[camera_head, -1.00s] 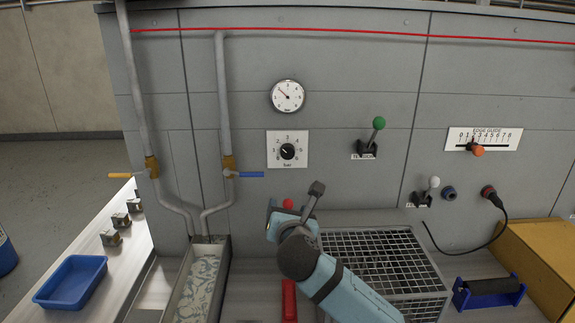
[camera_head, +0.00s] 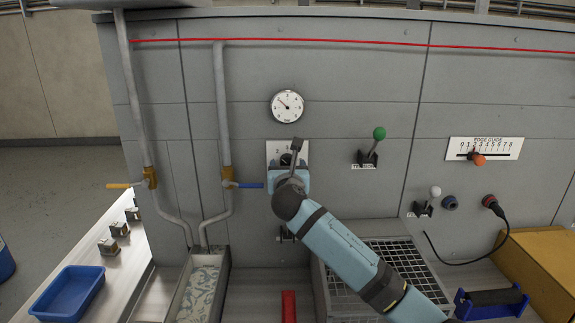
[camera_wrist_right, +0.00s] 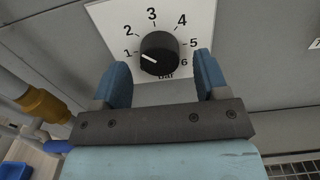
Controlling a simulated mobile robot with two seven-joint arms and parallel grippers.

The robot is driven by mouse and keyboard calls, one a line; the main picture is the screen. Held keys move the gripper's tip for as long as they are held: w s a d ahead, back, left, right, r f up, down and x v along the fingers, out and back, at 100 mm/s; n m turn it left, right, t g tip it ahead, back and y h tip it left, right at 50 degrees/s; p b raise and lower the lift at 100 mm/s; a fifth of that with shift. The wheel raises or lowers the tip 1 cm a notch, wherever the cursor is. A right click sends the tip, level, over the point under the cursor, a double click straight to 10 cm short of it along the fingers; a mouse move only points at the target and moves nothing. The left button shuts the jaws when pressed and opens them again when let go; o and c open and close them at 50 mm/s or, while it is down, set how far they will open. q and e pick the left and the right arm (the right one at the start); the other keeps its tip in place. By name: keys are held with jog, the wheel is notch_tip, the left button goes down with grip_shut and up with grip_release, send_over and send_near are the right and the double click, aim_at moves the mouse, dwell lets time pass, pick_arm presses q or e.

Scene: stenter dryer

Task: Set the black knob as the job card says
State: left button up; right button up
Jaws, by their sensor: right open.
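The black knob (camera_wrist_right: 159,53) sits on a white dial plate (camera_wrist_right: 192,16) with numbers 1 to 6 and "bar" below. In the right wrist view its white pointer line aims left, close to the 1. My right gripper (camera_wrist_right: 161,75) is open, its two blue fingers below and to either side of the knob, which shows between the fingertips. Contact cannot be told. In the head view my right gripper (camera_head: 289,172) covers most of the dial plate (camera_head: 272,148). The job card cannot be made out. My left gripper is not in view.
A round gauge (camera_head: 287,106) hangs above the plate. A blue-handled valve (camera_head: 250,186) is just left of my gripper. A green-knobbed lever (camera_head: 379,134) and the edge guide scale (camera_head: 485,149) are to the right. A wire-mesh box (camera_head: 400,255) stands below my arm.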

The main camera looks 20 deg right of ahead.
jog(key=shift+w+d, duration=0.15)
jog(key=shift+w, duration=0.5)
jog(key=c, duration=0.9)
jog(key=shift+m, duration=0.4)
jog(key=shift+m+p, duration=0.75)
jog(key=shift+m, duration=3.25)
